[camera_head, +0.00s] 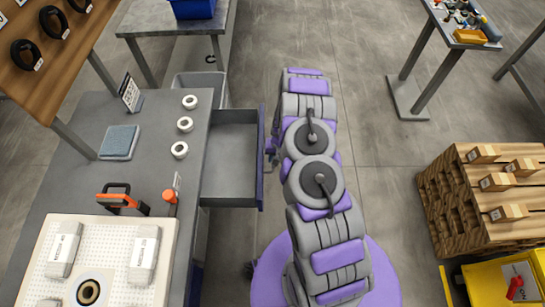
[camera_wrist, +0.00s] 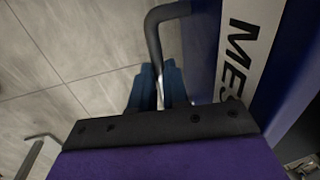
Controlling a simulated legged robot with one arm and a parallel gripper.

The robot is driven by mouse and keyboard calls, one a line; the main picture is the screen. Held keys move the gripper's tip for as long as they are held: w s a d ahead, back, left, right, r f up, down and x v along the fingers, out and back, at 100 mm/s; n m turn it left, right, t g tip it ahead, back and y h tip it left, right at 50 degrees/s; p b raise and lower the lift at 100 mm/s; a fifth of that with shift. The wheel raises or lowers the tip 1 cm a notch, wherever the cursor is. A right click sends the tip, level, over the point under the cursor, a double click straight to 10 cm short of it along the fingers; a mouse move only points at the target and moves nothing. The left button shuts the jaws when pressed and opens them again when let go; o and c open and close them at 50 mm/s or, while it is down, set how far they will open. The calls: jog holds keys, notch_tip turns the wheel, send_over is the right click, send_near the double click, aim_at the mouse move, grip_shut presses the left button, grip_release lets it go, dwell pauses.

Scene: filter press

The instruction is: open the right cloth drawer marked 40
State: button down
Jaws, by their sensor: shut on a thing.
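A drawer (camera_head: 230,165) with a blue front stands pulled out from the right side of the grey workbench (camera_head: 65,185); its visible inside looks empty. In the wrist view, the blue drawer front (camera_wrist: 207,60) carries a white label (camera_wrist: 243,45) reading "MES", cut off by the frame; no 40 shows. A dark bar handle (camera_wrist: 153,35) sticks out from this front. My gripper (camera_wrist: 155,92) is shut on the handle, its blue fingertips around the bar. In the head view, my gripper (camera_head: 271,150) is small and partly hidden by my arm at the drawer front.
White rings (camera_head: 185,124), a grey-blue pad (camera_head: 119,142) and an orange-handled tool (camera_head: 122,198) lie on the bench. A wooden rack (camera_head: 490,205) and a yellow bin (camera_head: 500,285) stand at right. Another bar handle (camera_wrist: 38,143) shows lower left in the wrist view. Floor beyond the drawer is clear.

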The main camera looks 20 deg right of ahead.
jog(key=c, duration=1.1)
grip_release()
jog(key=shift+d, duration=0.1)
jog(key=d+r+p, duration=0.1)
jog(key=r, duration=0.4)
jog(key=d+r+p, duration=0.1)
jog(key=r, duration=0.5)
jog(key=s+d+r+p, duration=0.1)
jog(key=r, duration=0.5)
